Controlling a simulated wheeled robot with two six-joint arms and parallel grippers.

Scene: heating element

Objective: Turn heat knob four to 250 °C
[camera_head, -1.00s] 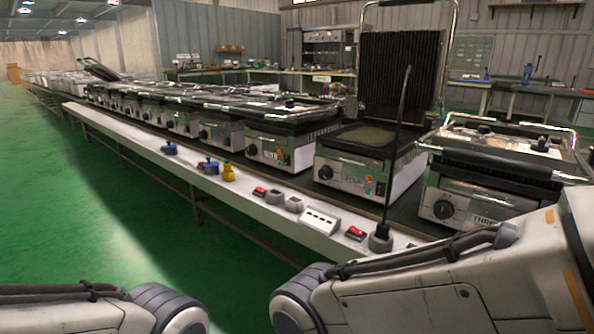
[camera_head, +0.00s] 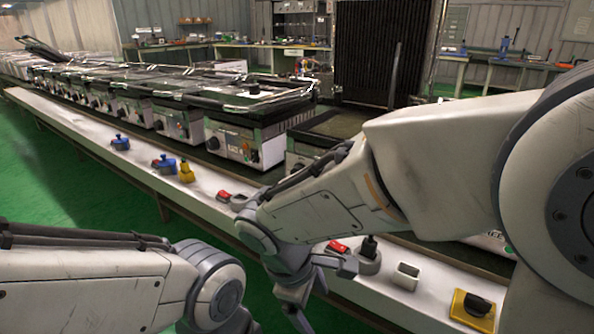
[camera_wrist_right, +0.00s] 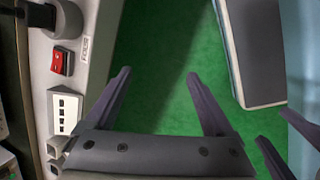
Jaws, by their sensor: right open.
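A grill with its dark ribbed lid raised (camera_head: 385,55) stands behind my right arm in the head view. Its front is mostly hidden by that arm; only a sliver with a dark knob (camera_head: 298,168) shows at the left, and I cannot read its number or dial. My right gripper (camera_wrist_right: 158,73) is open and empty in the right wrist view, over green floor beside the white ledge, apart from any knob. Two more dark, spread fingers at that view's lower right look like my left gripper (camera_wrist_right: 286,132), open and empty.
A white ledge (camera_head: 90,137) runs along the grills. It carries blue and yellow plugs (camera_head: 186,173), a red switch (camera_head: 337,246), a dark plug in a round socket (camera_head: 369,256) and a yellow-based switch (camera_head: 472,309). Another grill (camera_head: 235,143) stands left. Green floor is free.

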